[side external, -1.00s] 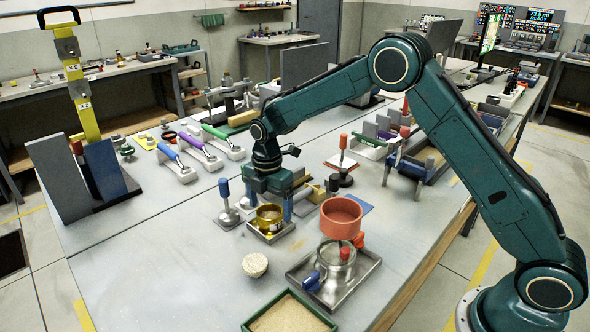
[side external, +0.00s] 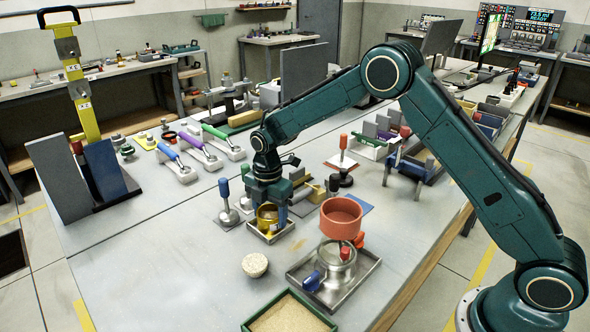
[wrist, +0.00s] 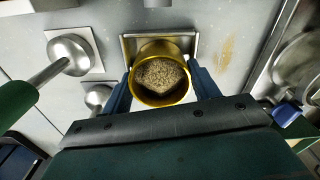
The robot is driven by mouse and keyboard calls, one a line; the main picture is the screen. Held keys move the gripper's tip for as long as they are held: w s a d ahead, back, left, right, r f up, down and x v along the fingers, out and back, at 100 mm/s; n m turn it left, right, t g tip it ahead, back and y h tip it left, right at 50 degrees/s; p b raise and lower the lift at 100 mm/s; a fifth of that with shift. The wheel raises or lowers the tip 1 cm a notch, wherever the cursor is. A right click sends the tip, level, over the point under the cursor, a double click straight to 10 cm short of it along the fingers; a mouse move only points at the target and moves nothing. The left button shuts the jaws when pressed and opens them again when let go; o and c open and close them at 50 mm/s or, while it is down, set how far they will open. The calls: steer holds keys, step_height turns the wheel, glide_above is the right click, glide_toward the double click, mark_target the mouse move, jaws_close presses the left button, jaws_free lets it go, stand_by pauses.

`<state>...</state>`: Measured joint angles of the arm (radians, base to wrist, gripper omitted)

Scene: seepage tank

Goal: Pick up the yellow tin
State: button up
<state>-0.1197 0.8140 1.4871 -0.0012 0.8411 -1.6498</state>
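The yellow tin (side external: 267,217) stands upright in a small square metal tray (side external: 285,231) on the grey bench. In the wrist view the tin (wrist: 136,90) is filled with grainy tan material. My gripper (side external: 267,208) points down over it, with its blue fingers (wrist: 160,80) on the tin's left and right sides. The fingers are apart, with the tin between them. A narrow gap seems to show at the right finger; the left finger looks very near or touching. The tin's lower part is partly hidden by its rim in the wrist view.
A blue-handled tamper (side external: 227,203) stands close on the left. A red-orange pot (side external: 341,218) and a metal tray with a round vessel (side external: 333,275) are on the right. A pale bowl (side external: 255,265) and a green sand tray (side external: 289,314) lie nearer the front. The bench's left front is clear.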

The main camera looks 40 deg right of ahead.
mark_target(270, 216)
steer(key=c, duration=0.4)
steer(key=shift+o, duration=0.2)
steer(key=shift+r, duration=0.15)
step_height(270, 216, up, 20)
stand_by(0.3)
stand_by(0.4)
